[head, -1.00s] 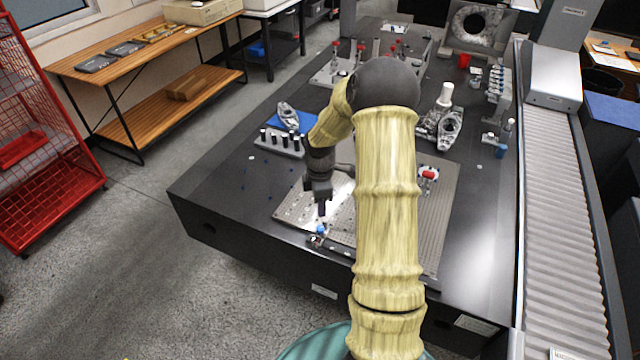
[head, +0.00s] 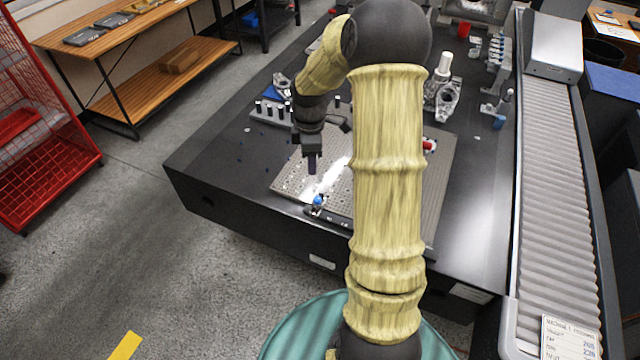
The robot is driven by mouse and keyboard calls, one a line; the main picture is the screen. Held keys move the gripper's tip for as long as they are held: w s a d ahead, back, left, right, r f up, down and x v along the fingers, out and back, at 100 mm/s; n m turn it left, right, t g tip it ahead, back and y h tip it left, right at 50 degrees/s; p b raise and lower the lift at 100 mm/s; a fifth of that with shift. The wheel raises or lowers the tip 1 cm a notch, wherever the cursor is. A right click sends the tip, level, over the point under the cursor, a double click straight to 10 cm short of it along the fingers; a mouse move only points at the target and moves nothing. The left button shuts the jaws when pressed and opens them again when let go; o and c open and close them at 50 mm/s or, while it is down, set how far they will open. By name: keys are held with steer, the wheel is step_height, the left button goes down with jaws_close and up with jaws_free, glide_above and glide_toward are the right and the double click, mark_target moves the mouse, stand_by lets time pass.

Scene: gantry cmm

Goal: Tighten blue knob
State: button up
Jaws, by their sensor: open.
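The blue knob (head: 318,201) sits at the front edge of the perforated fixture plate (head: 290,182), on a small dark block with light markings. My gripper (head: 312,170) points down above the plate, a little above and behind the knob in the picture. It is apart from the knob, and its jaws are open with nothing between them. The two fingers overlap in this view, so the gap does not show clearly. My arm hides the middle of the plate.
A red knob (head: 429,146) shows right of my arm. A rack of dark pegs (head: 272,112) and metal castings (head: 443,98) stand farther back. A ribbed way cover (head: 548,200) runs along the right.

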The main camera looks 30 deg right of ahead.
steer(key=s+a+r+m+t, duration=0.1)
steer(key=s+a+r+m, duration=0.1)
steer(key=s+a+m, duration=0.4)
steer(key=s+a+r+m+t, duration=0.1)
steer(key=s+a+r+m, duration=0.2)
steer(key=s+a+m, duration=0.3)
steer(key=s+m, duration=0.1)
steer(key=s, duration=0.4)
steer(key=shift+a, duration=0.35)
steer(key=shift+s+r, duration=0.1)
steer(key=shift+c, duration=0.9)
